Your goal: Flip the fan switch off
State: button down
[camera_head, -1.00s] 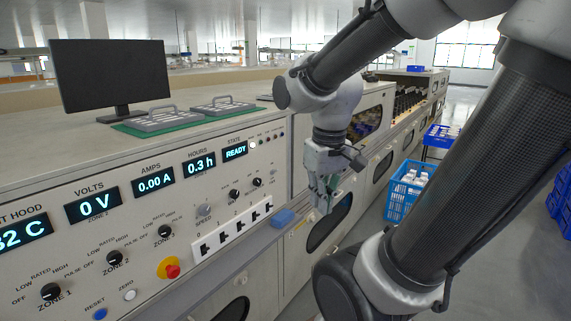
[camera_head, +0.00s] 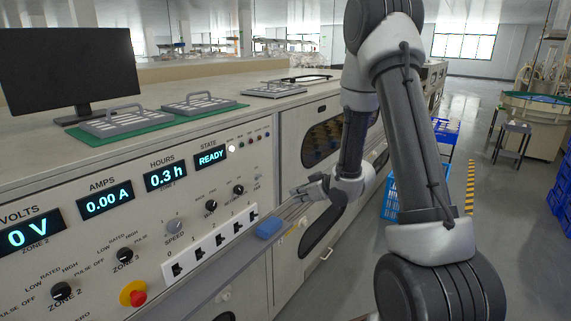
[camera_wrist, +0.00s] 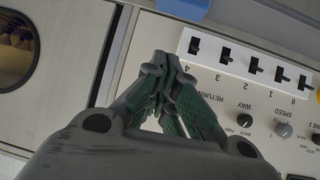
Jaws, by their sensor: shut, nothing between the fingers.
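A white strip (camera_head: 208,254) with several black rocker switches (camera_head: 220,239) runs along the lower edge of the control panel (camera_head: 262,150), under digits from 0 to 4. The strip also shows upside down in the wrist view (camera_wrist: 235,55), at upper right of my fingers. I cannot tell for sure which switch is the fan's, nor their positions. My gripper (camera_head: 298,193) is shut and empty, pointing left toward the panel at the right of the strip. In the wrist view its fingertips (camera_wrist: 163,62) meet near the strip's end, apparently apart from it.
Knobs (camera_head: 211,206) sit just above the strip. A red stop button (camera_head: 133,293) on a yellow base is at lower left. A blue block (camera_head: 269,227) lies on the ledge beside the strip's right end. A blue crate (camera_head: 390,200) stands behind my arm. The aisle floor at right has free room.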

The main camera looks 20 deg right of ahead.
aim_at(256, 166)
notch_tip(256, 166, up, 9)
jog(key=w+a+t+y, duration=0.2)
jog(key=a+t+y, duration=0.1)
jog(key=shift+w+n, duration=0.15)
jog(key=shift+n, duration=0.25)
jog(key=x, duration=1)
jog(key=shift+a+r, duration=0.1)
